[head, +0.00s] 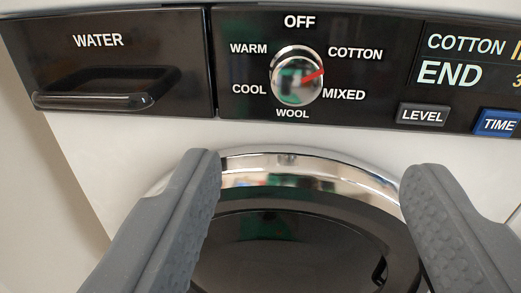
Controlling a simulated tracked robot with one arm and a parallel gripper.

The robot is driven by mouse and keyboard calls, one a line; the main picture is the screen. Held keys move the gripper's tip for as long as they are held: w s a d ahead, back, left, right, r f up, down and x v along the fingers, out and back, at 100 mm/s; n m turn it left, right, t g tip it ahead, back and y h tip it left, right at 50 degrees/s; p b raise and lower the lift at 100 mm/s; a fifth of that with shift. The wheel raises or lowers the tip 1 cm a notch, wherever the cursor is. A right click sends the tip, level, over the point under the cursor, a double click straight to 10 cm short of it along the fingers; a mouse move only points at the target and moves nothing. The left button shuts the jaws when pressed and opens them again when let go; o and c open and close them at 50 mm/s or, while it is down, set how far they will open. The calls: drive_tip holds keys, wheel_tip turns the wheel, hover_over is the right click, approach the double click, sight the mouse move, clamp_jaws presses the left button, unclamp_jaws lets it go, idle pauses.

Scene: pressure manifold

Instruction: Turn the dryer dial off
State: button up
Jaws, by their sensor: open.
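The dryer dial (296,76) is a round chrome knob on the black control panel. Its red pointer is turned to the upper right, toward COTTON. The OFF label (299,21) is straight above the dial; WARM, COOL, WOOL and MIXED are around it. My gripper (309,165) is open and empty, with two grey fingers wide apart. In the picture its fingertips are below the dial, in front of the round chrome-rimmed door (300,172). No finger appears to touch the dial.
A WATER drawer (120,65) with a bar handle is left of the dial. At right are a display (468,58) reading COTTON and END, a grey LEVEL button (422,115) and a blue TIME button (497,123). The white front below the panel is flat.

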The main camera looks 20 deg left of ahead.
sight(296, 89)
drive_tip(key=shift+a+f+b+x, duration=0.15)
drive_tip(key=shift+b+x, duration=0.45)
drive_tip(key=shift+x, duration=1.65)
drive_tip(key=shift+f+b+x, duration=0.2)
drive_tip(key=shift+b+x, duration=0.35)
drive_tip(key=shift+x, duration=1.7)
drive_tip(key=shift+a+f+b+x, duration=0.15)
drive_tip(key=shift+b+x, duration=0.45)
drive_tip(key=shift+x, duration=1.7)
drive_tip(key=shift+d, duration=0.1)
drive_tip(key=c, duration=1)
